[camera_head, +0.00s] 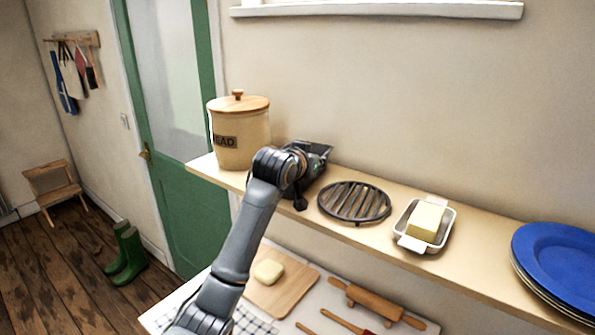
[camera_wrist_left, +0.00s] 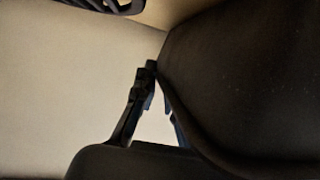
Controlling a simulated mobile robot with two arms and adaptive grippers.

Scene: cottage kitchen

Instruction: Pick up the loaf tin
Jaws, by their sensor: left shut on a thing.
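The dark loaf tin (camera_head: 318,171) is at the back of the wooden shelf, between the bread crock and the round trivet. My left arm reaches up from below and partly hides it in the head view. My left gripper (camera_head: 308,160) is at the tin, its fingers mostly hidden there. In the left wrist view the tin is a large dark shape (camera_wrist_left: 250,80) on the right, and my gripper (camera_wrist_left: 160,108) is shut on its edge. Whether the tin is clear of the shelf I cannot tell. My right gripper is not in view.
The bread crock (camera_head: 240,135) stands close to the left of the tin. The trivet (camera_head: 354,201) lies close to its right, then a butter dish (camera_head: 403,241) and stacked plates (camera_head: 560,262) on the shelf (camera_head: 470,255). Below are a board (camera_head: 290,290) and a rolling pin (camera_head: 376,303).

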